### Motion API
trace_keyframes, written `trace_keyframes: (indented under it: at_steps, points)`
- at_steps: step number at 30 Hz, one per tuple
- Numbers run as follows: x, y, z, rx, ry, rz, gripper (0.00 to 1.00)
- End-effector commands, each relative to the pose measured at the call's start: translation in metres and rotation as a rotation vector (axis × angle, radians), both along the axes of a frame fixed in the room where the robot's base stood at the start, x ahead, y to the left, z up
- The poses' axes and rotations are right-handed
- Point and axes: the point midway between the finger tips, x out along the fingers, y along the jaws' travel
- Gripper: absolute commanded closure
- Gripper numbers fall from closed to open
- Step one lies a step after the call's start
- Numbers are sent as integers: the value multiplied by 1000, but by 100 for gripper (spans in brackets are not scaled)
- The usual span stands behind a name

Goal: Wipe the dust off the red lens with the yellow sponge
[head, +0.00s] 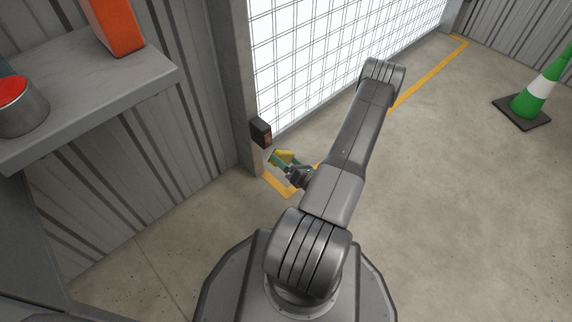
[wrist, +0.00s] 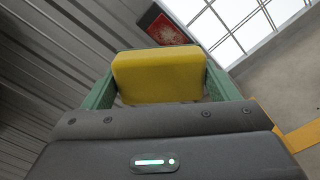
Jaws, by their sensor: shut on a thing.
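My gripper (wrist: 158,88) is shut on the yellow sponge (wrist: 160,72), with one green finger on each side of it. In the head view the sponge (head: 285,155) shows small between the green fingers of my gripper (head: 284,159), at the foot of the wall by the gridded door. A dark box (head: 260,132) is fixed on the post there, and the red lens (wrist: 167,30) shows on its face just beyond the sponge in the wrist view. The lens looks mottled with pale specks. I cannot tell whether the sponge touches it.
A grey shelf (head: 95,98) on the left bears a metal can with red content (head: 18,105) and an orange object (head: 114,25). A green and white cone (head: 535,95) stands at the right. The gridded door (head: 330,50) is beside the box; open floor lies to the right.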

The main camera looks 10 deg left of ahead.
Motion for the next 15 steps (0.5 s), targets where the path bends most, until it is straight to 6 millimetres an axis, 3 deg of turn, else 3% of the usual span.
trace_keyframes:
  at_steps: [15]
  points:
    - [29,39,1,-1,1,5,37]
